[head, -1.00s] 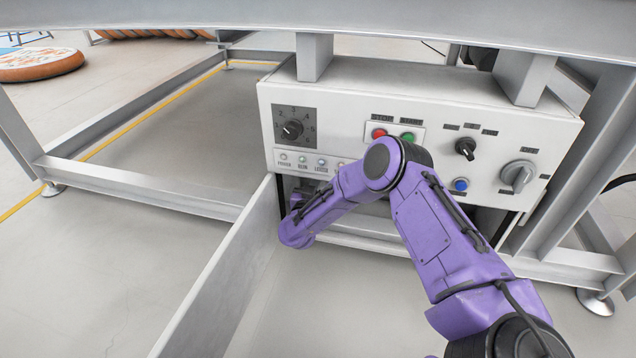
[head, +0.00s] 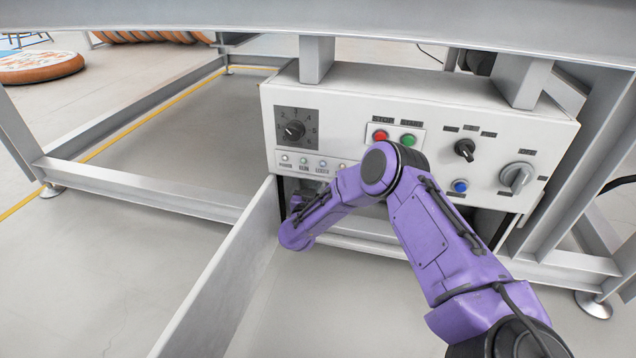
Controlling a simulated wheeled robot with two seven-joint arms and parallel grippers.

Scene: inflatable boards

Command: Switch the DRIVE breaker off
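The white control box (head: 345,110) hangs under the grey frame. Its lower front compartment is open, with the door panel (head: 225,265) swung out toward me at the left. My purple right arm reaches across the box front, and its far end bends down at the opening's left side. My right gripper's fingers are hidden by the arm and the compartment. I cannot make out the DRIVE breaker; the arm covers much of the opening. My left gripper is not in view.
The box face carries a rotary dial (head: 293,130), a red button (head: 380,136), a green button (head: 408,140), a black selector (head: 464,149), a blue button (head: 460,186) and a grey rotary switch (head: 516,177). Frame beams and legs surround the box.

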